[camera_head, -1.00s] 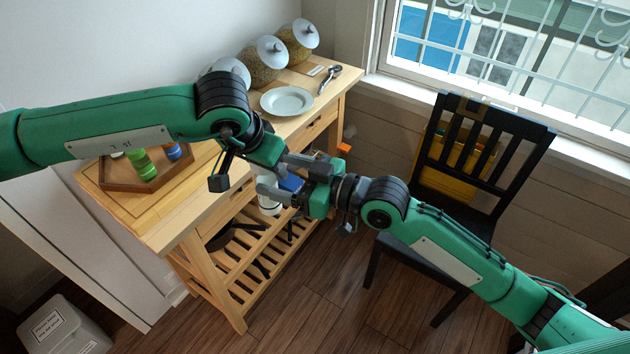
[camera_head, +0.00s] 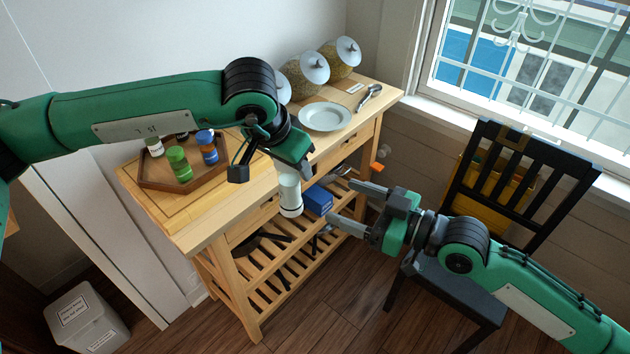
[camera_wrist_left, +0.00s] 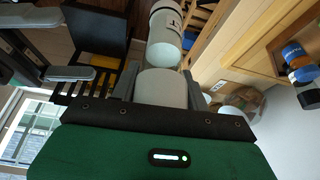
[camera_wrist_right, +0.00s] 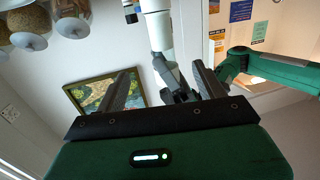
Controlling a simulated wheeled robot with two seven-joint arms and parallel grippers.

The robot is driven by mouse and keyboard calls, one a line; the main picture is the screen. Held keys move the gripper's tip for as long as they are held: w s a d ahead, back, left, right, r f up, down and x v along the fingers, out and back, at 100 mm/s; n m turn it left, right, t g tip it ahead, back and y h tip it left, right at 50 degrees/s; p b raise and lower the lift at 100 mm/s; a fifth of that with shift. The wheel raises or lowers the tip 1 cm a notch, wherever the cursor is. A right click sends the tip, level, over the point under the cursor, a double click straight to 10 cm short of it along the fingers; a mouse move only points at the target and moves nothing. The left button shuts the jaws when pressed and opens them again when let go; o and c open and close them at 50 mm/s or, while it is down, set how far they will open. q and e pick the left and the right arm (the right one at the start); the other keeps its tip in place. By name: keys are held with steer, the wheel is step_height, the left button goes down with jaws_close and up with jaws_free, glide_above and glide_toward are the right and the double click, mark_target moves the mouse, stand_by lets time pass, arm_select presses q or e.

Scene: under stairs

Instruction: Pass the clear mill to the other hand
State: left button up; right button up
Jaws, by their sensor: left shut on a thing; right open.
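The clear mill (camera_head: 290,194), a pale upright cylinder with a white lower end, hangs from my left gripper (camera_head: 291,166) in front of the wooden cart. My left gripper is shut on its upper part. In the left wrist view the mill (camera_wrist_left: 164,38) extends out from between the fingers. My right gripper (camera_head: 344,203) is open and empty, to the right of the mill and apart from it, its fingers pointing towards it. In the right wrist view the mill (camera_wrist_right: 156,28) appears beyond the open fingers (camera_wrist_right: 165,92).
The cart top holds a wooden tray (camera_head: 150,186) with several small bottles, a plate (camera_head: 324,117), a spoon (camera_head: 368,97) and lidded jars (camera_head: 345,55). A blue box (camera_head: 318,200) sits below the top. A black chair (camera_head: 510,175) stands at the right, behind my right arm.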

steer(key=shift+r, duration=0.1)
steer(key=shift+c, duration=0.2)
steer(key=w+a+r+n+g+y, duration=0.2)
steer(key=w+r+n+g, duration=0.15)
steer(key=r, duration=0.55)
arm_select(q)
steer(key=a+r, duration=0.3)
steer(key=r, duration=0.5)
steer(key=shift+a+r, duration=0.15)
steer(key=shift+a, duration=0.25)
arm_select(e)
steer(key=shift+m+g, duration=0.25)
steer(key=shift+g, duration=0.2)
steer(key=x, duration=1.1)
steer(key=shift+s+r, duration=0.2)
steer(key=shift+s, duration=0.05)
steer(key=shift+c, duration=0.4)
steer(key=c, duration=1.1)
arm_select(q)
steer(key=o, duration=1.5)
arm_select(e)
steer(key=shift+c, duration=0.3)
